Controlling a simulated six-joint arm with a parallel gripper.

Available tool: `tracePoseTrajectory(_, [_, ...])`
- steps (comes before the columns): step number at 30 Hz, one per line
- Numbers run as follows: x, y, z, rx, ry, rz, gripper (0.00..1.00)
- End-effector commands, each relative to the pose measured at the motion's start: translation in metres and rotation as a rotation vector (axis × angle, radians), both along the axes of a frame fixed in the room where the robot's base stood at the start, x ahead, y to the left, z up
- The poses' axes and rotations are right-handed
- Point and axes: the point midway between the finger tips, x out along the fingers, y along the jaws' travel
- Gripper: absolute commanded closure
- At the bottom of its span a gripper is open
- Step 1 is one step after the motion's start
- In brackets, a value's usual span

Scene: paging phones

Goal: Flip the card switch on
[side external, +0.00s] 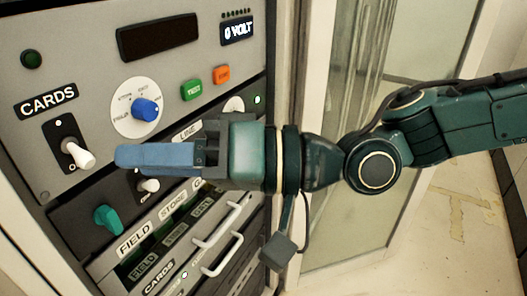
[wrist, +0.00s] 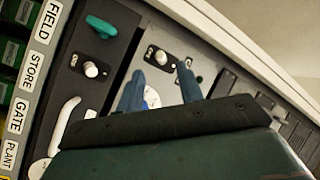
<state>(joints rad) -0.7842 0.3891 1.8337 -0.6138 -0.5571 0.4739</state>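The card switch (side external: 76,153) is a white toggle lever on a black plate under the CARDS label (side external: 48,104) on the grey panel. Its lever points down and outward, towards the plate's lower end. My gripper (side external: 119,156) has blue fingers and is just right of the lever in the side view. In the wrist view the card switch (wrist: 160,57) appears just beyond and between the two spread fingertips (wrist: 160,69). The gripper is open and empty. The side view shows a small gap between fingertips and lever; contact is not visible.
Below are a teal knob (side external: 108,220) and a second white toggle (side external: 148,185) near the LINE label, partly behind my gripper. A blue dial (side external: 146,110), green button (side external: 192,89) and orange button (side external: 222,75) are above. White handles (side external: 217,226) protrude lower right.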

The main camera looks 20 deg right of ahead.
Motion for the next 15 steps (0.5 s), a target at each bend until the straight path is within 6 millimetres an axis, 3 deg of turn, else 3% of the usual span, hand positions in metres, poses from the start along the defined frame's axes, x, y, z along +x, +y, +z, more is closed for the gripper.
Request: tracePoseTrajectory(15, [0.014,0.052,0.000,0.000,-0.001,0.001,0.63])
